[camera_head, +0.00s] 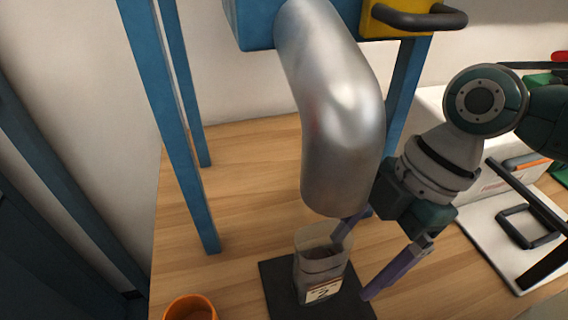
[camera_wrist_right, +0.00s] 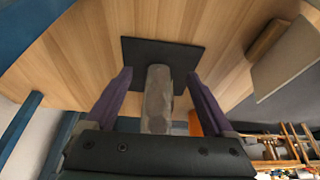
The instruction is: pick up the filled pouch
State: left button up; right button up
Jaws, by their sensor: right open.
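The filled pouch (camera_head: 318,264) is clear, with dark contents and a pale label low on its front. It stands upright on a black mat (camera_head: 278,285) below the mouth of a silver chute. My right gripper (camera_head: 352,268) is open, with one purple finger by the pouch's upper right side and the other to the right and nearer the camera. In the right wrist view the pouch (camera_wrist_right: 158,100) shows between the two spread fingers, with a gap on each side. Whether a finger touches it I cannot tell. My left gripper is not in view.
The silver chute (camera_head: 340,130) hangs close above the pouch and beside my right gripper. Blue frame posts (camera_head: 180,140) stand on the left. An orange cup (camera_head: 190,308) is at the front left. A white board with a black handle (camera_head: 528,228) lies at the right.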

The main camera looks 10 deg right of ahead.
aim_at(327, 268)
jog(key=a, duration=0.4)
jog(key=shift+s+a+f, duration=0.1)
jog(key=shift+s+f, duration=0.05)
jog(key=shift+s, duration=0.05)
jog(key=shift+f, duration=0.4)
jog(key=shift+c, duration=0.2)
grip_shut()
